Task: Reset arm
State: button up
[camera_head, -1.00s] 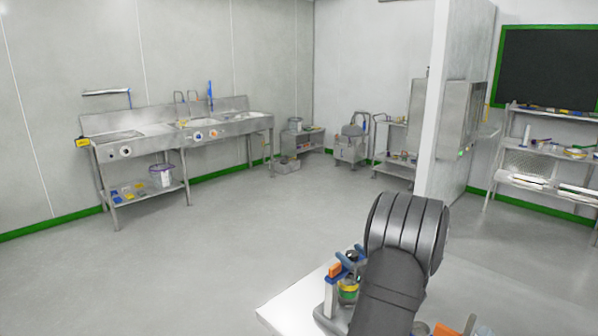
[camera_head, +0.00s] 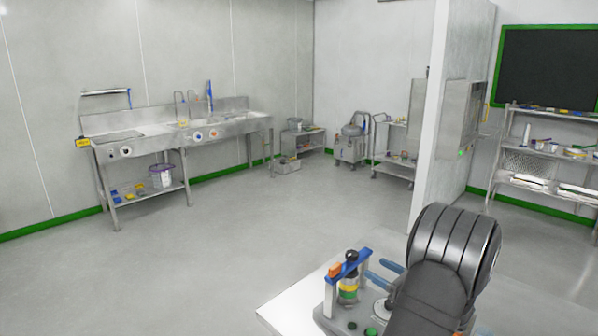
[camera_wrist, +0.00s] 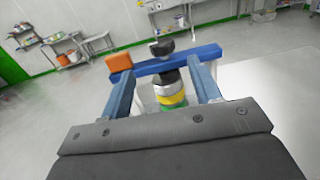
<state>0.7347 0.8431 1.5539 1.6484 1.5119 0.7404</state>
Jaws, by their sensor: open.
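My gripper (camera_head: 375,268) is open, with two blue fingers pointing left toward a small bench stand. In the wrist view, the fingers stand on either side of the stand's bottle, and nothing is held between them. The stand has a blue crossbar (camera_wrist: 178,62) with an orange block (camera_wrist: 119,62) at one end and a black knob (camera_wrist: 161,48) on top. A bottle with yellow and green bands (camera_head: 348,290) stands under the bar. In the head view, the fingertips appear to the right of the bottle. My dark arm link hides part of the bench.
The white bench top (camera_head: 292,304) runs along the bottom, with its left part bare. A steel sink unit (camera_head: 160,140) stands by the left wall. Shelves (camera_head: 545,170) stand at the right, beyond a partition (camera_head: 433,140). The grey floor between is open.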

jog(key=shift+s+d+m+t+h, duration=0.25)
jog(key=shift+s+t+h, duration=0.2)
jog(key=shift+s, duration=0.4)
dwell(0.8)
